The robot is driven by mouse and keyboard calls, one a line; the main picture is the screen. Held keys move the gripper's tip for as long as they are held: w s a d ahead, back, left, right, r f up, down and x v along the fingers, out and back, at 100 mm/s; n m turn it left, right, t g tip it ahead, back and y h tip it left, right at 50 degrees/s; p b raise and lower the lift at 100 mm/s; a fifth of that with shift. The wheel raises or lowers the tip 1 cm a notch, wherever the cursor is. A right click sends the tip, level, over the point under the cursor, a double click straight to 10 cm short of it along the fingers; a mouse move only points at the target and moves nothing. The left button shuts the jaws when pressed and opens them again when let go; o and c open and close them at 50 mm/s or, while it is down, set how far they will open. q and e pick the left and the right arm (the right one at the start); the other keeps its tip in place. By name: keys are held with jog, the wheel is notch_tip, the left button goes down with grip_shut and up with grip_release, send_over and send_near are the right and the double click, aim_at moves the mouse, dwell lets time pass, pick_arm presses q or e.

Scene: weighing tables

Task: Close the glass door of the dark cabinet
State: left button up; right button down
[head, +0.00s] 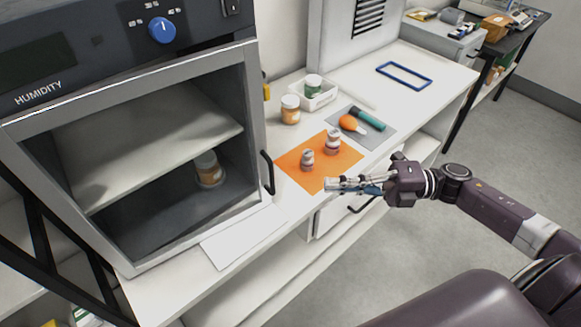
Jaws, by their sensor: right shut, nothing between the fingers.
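The dark cabinet (205,22) with a HUMIDITY label and a blue knob stands at the left. Its glass door shows as a grey frame (253,120) across the front, with a black handle (268,172) on its right side. The door lies at or close to the cabinet front; I cannot tell whether a small gap is left. My right gripper (335,184) is shut and empty. It points left, over the front edge of the orange mat, to the right of the handle and apart from it. My left gripper is out of view.
A jar (207,168) stands inside the cabinet. Two small jars stand on the orange mat (290,160). Another jar (290,109), a white tray (318,101) and a grey mat (380,137) lie behind. A white sheet (240,238) lies before the cabinet.

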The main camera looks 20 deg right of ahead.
jog(key=w+a+p, duration=0.4)
jog(key=w+a, duration=0.2)
jog(key=a, duration=0.2)
jog(key=shift+w+a, duration=0.15)
jog(key=shift+a, duration=0.05)
